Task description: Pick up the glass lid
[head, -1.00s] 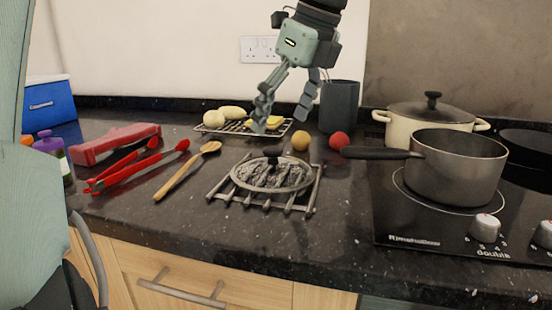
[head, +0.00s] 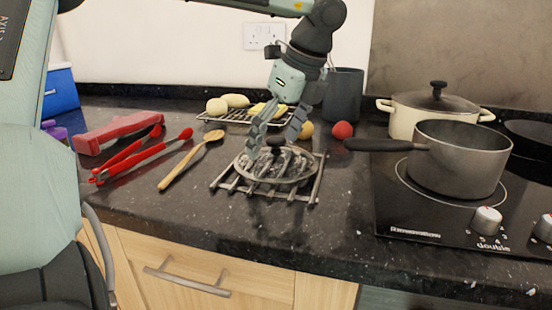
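The glass lid (head: 277,167) is round with a metal rim and a dark knob. It lies flat on a metal rack (head: 227,184) on the dark countertop. My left gripper (head: 275,140) points down over it from above. Its fingers are spread, one on each side of the knob in this view. A gap shows between the fingers and the knob; whether a fingertip touches the lid is hard to tell. My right gripper is not in view.
A cream pot (head: 430,121) with its own lid and a saucepan (head: 457,163) are at the hob on the right. Red tongs (head: 140,160), a wooden spoon (head: 190,160) and a red ball (head: 342,130) lie nearby. A dark canister (head: 343,98) stands behind.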

